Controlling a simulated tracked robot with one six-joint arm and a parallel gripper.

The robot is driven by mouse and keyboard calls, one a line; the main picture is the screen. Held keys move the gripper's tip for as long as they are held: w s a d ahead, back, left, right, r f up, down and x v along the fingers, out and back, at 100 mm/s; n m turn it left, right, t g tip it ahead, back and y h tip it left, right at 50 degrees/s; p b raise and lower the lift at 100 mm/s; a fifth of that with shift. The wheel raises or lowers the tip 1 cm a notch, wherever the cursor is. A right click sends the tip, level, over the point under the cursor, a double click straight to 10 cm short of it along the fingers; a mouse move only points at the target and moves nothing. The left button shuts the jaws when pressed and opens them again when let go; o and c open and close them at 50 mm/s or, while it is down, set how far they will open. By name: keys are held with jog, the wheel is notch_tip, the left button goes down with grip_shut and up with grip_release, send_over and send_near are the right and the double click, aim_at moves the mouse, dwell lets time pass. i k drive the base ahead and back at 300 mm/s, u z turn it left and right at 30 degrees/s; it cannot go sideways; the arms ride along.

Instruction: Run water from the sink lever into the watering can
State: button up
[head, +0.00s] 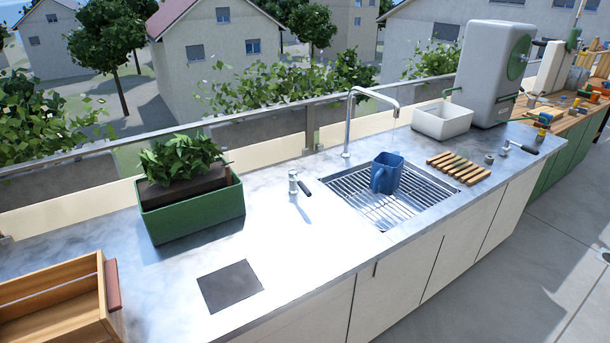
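A blue watering can (385,174) stands upright on the slatted rack of the sink (345,207), below the spout of the tall metal tap (350,127). A faint pale streak hangs below the spout; I cannot tell for sure whether it is running water. The can's inside and water level cannot be made out. A small metal lever post with a dark handle (304,188) stands on the counter left of the sink. A second lever with a dark handle (524,149) is at the right end of the counter. My gripper is not in view.
A green planter (195,213), a dark flat square (230,286) and a wooden crate (60,305) occupy the left counter. Right of the sink are a slatted wooden rack (458,168), a white basin (442,120) and a grey tank (490,75). The counter around the left lever is clear.

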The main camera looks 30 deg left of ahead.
aim_at(292, 174)
jog(key=u, duration=0.25)
jog(key=i, duration=0.65)
jog(key=u, duration=1.05)
jog(key=i, duration=0.7)
jog(key=u, duration=0.45)
